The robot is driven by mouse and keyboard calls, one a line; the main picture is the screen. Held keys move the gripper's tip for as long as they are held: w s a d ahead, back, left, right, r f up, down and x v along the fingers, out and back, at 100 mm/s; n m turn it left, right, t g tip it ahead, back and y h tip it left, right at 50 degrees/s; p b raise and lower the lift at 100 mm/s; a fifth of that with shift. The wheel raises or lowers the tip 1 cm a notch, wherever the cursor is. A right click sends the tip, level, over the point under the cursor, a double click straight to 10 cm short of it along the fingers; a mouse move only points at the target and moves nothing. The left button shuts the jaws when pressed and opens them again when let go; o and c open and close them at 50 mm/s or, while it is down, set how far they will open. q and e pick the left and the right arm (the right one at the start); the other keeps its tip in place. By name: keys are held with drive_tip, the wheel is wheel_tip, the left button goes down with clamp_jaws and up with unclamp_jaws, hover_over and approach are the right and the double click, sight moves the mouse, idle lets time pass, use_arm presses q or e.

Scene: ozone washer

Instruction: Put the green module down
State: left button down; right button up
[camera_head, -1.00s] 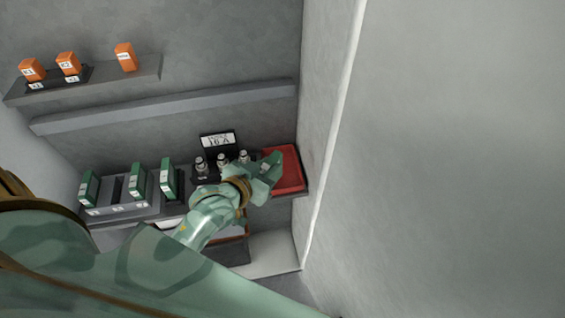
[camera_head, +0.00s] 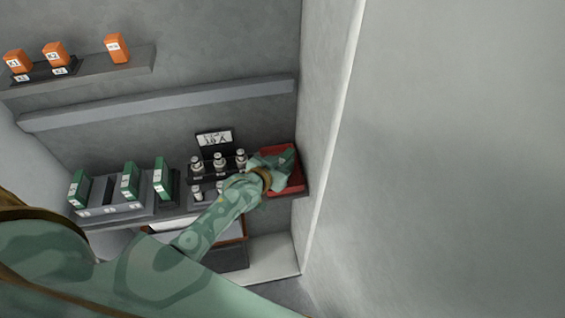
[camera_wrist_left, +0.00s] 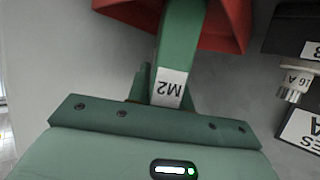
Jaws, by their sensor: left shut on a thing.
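My left gripper (camera_head: 284,165) is shut on the green module (camera_wrist_left: 181,45), which carries a white label reading M2. In the head view the gripper is over the red tray (camera_head: 297,184) at the right end of the lower shelf. The module is hard to tell from the green gripper there. In the left wrist view the module reaches over the red tray (camera_wrist_left: 232,30); whether it touches the tray floor I cannot tell. My right gripper is not in view.
Other green modules (camera_head: 130,181) stand at the left of the shelf, some in a grey rack (camera_head: 112,211) with an empty slot. Small fuses (camera_head: 219,160) in a dark holder stand left of the tray. Orange modules (camera_head: 54,54) sit on the upper shelf. A wall (camera_head: 315,140) rises close on the right.

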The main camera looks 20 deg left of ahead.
use_arm(q)
drive_tip(key=shift+r, duration=0.1)
drive_tip(key=c, duration=1.3)
unclamp_jaws()
drive_tip(key=shift+o, duration=0.2)
